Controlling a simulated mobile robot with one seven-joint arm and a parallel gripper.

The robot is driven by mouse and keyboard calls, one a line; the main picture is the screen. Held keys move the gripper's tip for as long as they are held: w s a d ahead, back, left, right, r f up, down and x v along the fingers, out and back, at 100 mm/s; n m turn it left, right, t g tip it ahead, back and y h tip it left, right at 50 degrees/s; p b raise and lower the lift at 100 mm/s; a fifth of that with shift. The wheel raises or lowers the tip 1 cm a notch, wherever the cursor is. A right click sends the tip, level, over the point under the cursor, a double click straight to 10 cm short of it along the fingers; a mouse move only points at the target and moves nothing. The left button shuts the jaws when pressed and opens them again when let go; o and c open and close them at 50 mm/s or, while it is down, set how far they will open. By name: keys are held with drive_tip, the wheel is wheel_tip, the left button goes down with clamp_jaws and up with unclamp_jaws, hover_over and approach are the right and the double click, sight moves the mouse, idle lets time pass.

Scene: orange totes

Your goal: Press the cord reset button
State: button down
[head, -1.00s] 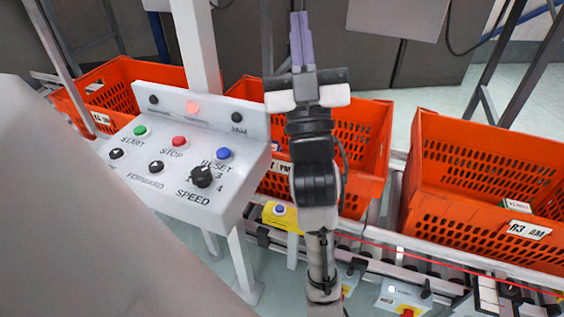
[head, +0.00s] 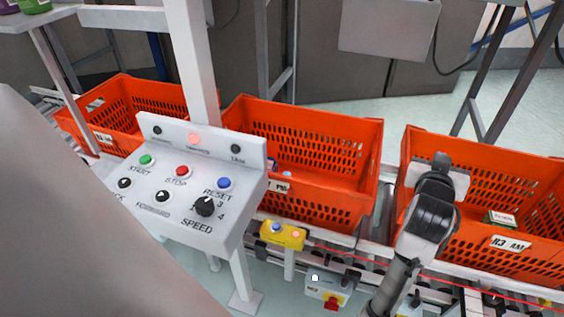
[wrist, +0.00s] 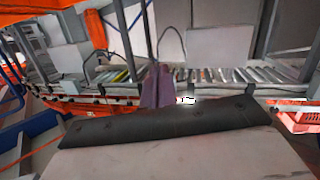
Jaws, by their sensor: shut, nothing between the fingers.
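A yellow box (head: 284,236) is fixed on the conveyor's front side in the head view. It has a blue button (head: 276,227) on top and a small pinkish lit spot beside it. A red cord (head: 400,262) runs along the conveyor to the right of this box. My gripper's fingers (wrist: 157,87) are closed together and empty in the wrist view. In the head view my arm's end is at the right, in front of the right tote, well apart from the yellow box; the fingertips are hidden there.
A grey control panel (head: 185,213) at left carries START, STOP and a blue RESET button (head: 224,183). Orange totes stand on the conveyor: left (head: 150,95), middle (head: 310,205) and right (head: 415,145). A white box with a red switch (head: 328,289) hangs low in front.

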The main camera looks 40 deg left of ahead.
drive_tip(key=s+a+f+n+g+y, duration=0.2)
drive_tip(key=s+a+f+n, duration=0.1)
drive_tip(key=a, duration=0.3)
drive_tip(key=s+a+f+n+g+y, duration=0.1)
drive_tip(key=s+a+f+n+g, duration=0.1)
drive_tip(key=a+f+n, duration=0.3)
drive_tip(key=s+a+n+g+y, duration=0.2)
drive_tip(key=s+a, duration=0.1)
drive_tip(key=a, duration=0.4)
drive_tip(key=s+a+f+n+g, duration=0.2)
drive_tip(key=s+a+f+n, duration=0.1)
drive_tip(key=s+a+n, duration=0.1)
drive_tip(key=s+a+f+n+g, duration=0.3)
drive_tip(key=s+a, duration=0.3)
drive_tip(key=s, duration=0.2)
drive_tip(key=shift+s+a+f+n+y, duration=0.3)
drive_tip(key=shift+s+f+n+y, duration=0.1)
drive_tip(key=shift+n, duration=0.3)
drive_tip(key=b, duration=0.8)
hover_over(278, 231)
wheel_tip(278, 231, down, 8)
drive_tip(key=shift+f, duration=0.35)
drive_tip(key=shift+f, duration=0.4)
